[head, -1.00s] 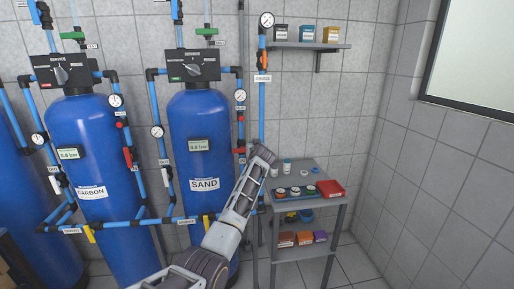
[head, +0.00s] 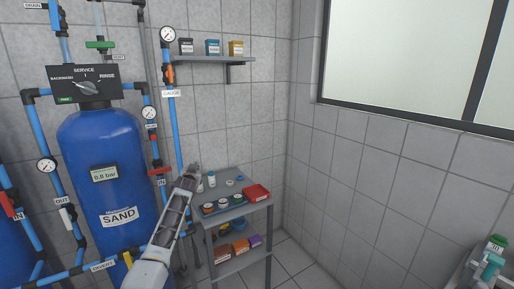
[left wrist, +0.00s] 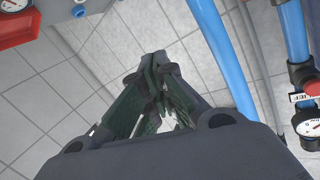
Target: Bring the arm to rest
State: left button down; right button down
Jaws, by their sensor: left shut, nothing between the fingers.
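My left arm comes up from the bottom of the head view, and its gripper (head: 193,170) is in front of the wall, by the left edge of the cart. In the left wrist view the fingers (left wrist: 154,62) meet at their tips, shut with nothing held. Floor tiles and blue pipe show beyond them. My right gripper is in neither view.
The blue SAND tank (head: 112,180) with its valve head (head: 85,85) stands left of my arm. A blue gauge pipe (head: 174,125) rises close behind the gripper. A grey cart (head: 240,212) holds bottles and a red tray (head: 257,192). A wall shelf (head: 215,59) carries several boxes.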

pick_arm(q)
jog(key=s+d+f+g, duration=0.1)
jog(key=s+f, duration=0.1)
jog(key=f, duration=0.7)
jog(key=s+d+f+g+h, duration=0.1)
jog(key=s+f, duration=0.2)
jog(key=f, duration=0.7)
jog(key=s+d+f+h, duration=0.1)
jog(key=s+f, duration=0.2)
jog(key=f, duration=0.6)
jog(key=shift+d+f+m+g, duration=0.15)
jog(key=shift+f+m+g, duration=0.15)
jog(key=shift+m+g, duration=0.1)
jog(key=s+f+g, duration=0.6)
jog(key=s+f, duration=2.7)
jog(key=f, duration=0.3)
jog(key=s+f+g, duration=0.2)
jog(key=s+f, duration=0.2)
jog(key=s, duration=1.1)
jog(key=s+f+g, duration=0.2)
jog(key=s+f, duration=0.3)
jog(key=s, duration=1)
jog(key=s+a+f+g, duration=0.1)
jog(key=s+f, duration=0.4)
jog(key=s, duration=1)
jog(key=shift+s+g, duration=0.35)
jog(key=shift+g, duration=0.25)
jog(key=shift+s+a, duration=0.15)
